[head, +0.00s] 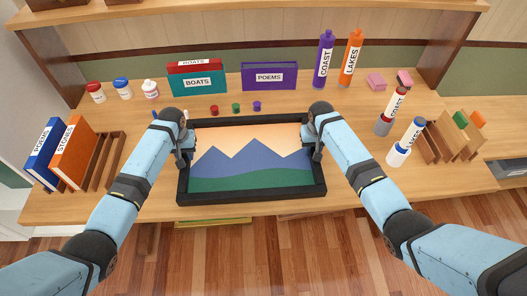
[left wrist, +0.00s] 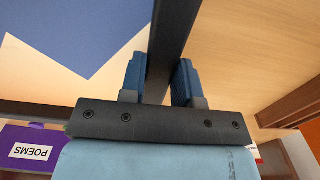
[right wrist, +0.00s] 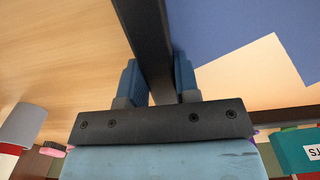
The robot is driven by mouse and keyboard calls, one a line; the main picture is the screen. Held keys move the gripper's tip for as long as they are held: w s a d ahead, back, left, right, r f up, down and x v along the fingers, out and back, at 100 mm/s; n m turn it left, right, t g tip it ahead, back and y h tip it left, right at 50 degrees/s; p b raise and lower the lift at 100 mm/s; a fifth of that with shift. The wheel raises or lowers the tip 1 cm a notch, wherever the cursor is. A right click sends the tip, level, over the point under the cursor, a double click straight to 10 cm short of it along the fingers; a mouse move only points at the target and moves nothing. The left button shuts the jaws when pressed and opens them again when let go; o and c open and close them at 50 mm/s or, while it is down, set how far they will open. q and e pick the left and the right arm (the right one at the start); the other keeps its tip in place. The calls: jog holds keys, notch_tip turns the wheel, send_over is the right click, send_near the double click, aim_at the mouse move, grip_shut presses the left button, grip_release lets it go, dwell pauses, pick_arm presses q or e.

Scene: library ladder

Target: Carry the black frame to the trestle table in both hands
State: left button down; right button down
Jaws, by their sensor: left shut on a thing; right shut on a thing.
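The black frame (head: 252,198) holds a picture of blue mountains, a green foreground and a peach sky. In the head view it is at the middle of the wooden table top (head: 350,193), near its front edge. I cannot tell whether it touches the wood or is just above it. My left gripper (head: 184,157) is shut on its left side bar, which also shows between the fingers in the left wrist view (left wrist: 172,30). My right gripper (head: 314,150) is shut on its right side bar, seen in the right wrist view (right wrist: 145,35). I cannot tell whether this is the trestle table.
Blue and orange books (head: 72,155) stand in a rack at left. Jars (head: 122,88), BOATS (head: 197,85) and POEMS (head: 269,77) books, and purple (head: 325,60) and orange (head: 351,57) bottles stand behind. Several small coloured pieces lie behind the frame. Tubes and another rack (head: 445,140) are at right.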

pick_arm(q)
jog(key=c, duration=1.3)
grip_release()
jog(key=shift+f, duration=0.3)
pick_arm(e)
jog(key=c, duration=1.3)
grip_release()
jog(key=shift+f, duration=0.3)
pick_arm(q)
jog(key=o, duration=0.5)
jog(key=shift+r, duration=0.2)
jog(key=shift+c, duration=0.2)
pick_arm(e)
jog(key=o, duration=0.5)
jog(key=shift+r, duration=0.2)
jog(key=shift+c, duration=0.2)
pick_arm(q)
jog(key=shift+r, duration=0.1)
notch_tip(320, 180, up, 12)
pick_arm(e)
notch_tip(320, 180, up, 12)
